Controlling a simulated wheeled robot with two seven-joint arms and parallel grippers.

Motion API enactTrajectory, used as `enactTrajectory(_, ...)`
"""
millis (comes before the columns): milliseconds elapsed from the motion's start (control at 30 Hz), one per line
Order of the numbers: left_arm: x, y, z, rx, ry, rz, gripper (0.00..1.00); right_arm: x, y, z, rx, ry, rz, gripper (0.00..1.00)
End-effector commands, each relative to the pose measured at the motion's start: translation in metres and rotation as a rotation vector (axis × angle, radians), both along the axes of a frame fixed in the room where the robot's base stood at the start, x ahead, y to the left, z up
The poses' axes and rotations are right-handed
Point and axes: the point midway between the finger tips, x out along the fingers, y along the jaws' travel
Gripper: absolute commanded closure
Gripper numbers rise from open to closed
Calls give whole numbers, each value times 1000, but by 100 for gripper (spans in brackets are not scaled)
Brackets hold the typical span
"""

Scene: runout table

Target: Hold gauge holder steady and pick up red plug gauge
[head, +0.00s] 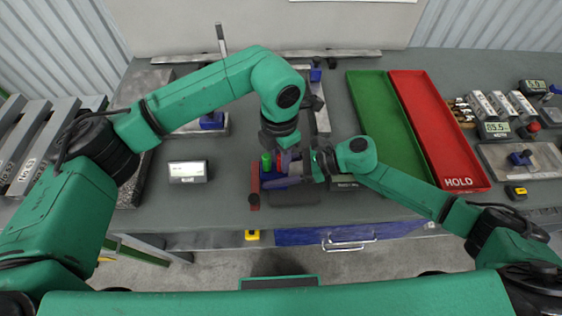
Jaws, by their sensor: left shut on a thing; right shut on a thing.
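The blue gauge holder (267,176) stands near the table's front edge, partly hidden by my grippers. A green plug gauge (266,161) stands upright in it. The red plug gauge (279,160) shows as a small strip beside the green one, under my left gripper (281,150). My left gripper points down from above and appears shut on the red plug gauge; its fingertips are mostly hidden. My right gripper (289,171) reaches in from the right, low down, and appears shut on the gauge holder. I cannot see whether the red plug is clear of its hole.
A red piece with a dark knob (254,188) lies just left of the holder. A green tray (388,118) and a red HOLD tray (438,125) lie to the right. Gauges and displays (495,130) crowd the far right.

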Motion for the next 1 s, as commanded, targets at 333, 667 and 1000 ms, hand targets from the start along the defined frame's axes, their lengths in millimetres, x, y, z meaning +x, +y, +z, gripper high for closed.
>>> enactTrajectory(333, 1, 0, 71, 0, -4, 0, 100, 1, -1, 0, -1, -1, -2, 100)
enactTrajectory(667, 0, 0, 100, 1, 1, 0, 100, 1, -1, 0, 0, -1, -3, 100)
enactTrajectory(1000, 0, 0, 100, 0, 0, 0, 100, 0, 0, 0, 0, 0, -1, 5)
